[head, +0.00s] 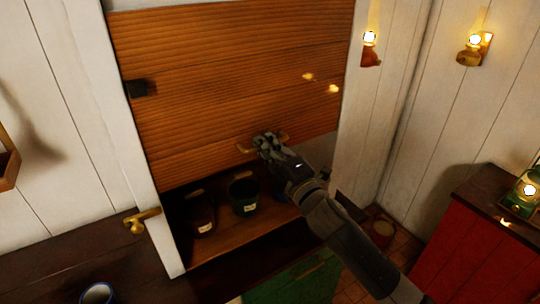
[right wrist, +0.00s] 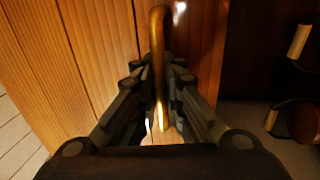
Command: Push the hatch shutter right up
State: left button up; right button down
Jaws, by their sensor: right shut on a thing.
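The hatch shutter (head: 230,80) is a wooden slatted panel in the white wall. Its lower edge stands above the sill, leaving a gap below. A brass handle (head: 246,149) is fixed near the shutter's lower edge. My right gripper (head: 266,142) is at this handle. In the right wrist view the brass handle (right wrist: 158,60) runs between the fingers of my right gripper (right wrist: 157,75), which are shut on it. The fingers hide the middle of the handle in the head view. My left gripper is not in view.
Dark pots (head: 243,195) with labels stand on the shelf in the opening below the shutter. A brass latch (head: 140,220) sits on the frame's left side. A red cabinet (head: 460,240) with a lantern (head: 527,190) is at the right. Wall lamps (head: 370,48) hang at upper right.

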jog(key=shift+r, duration=0.7)
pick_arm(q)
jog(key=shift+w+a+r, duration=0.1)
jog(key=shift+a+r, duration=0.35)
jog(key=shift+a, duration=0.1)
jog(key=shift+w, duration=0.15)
pick_arm(e)
jog(key=c, duration=2)
grip_release()
jog(key=shift+d+r, duration=0.1)
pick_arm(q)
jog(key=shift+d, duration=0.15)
pick_arm(e)
jog(key=shift+o, duration=0.2)
jog(key=shift+s, duration=0.15)
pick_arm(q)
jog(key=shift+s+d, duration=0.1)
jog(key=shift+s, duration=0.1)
pick_arm(e)
jog(key=shift+d, duration=0.1)
jog(key=v, duration=1.2)
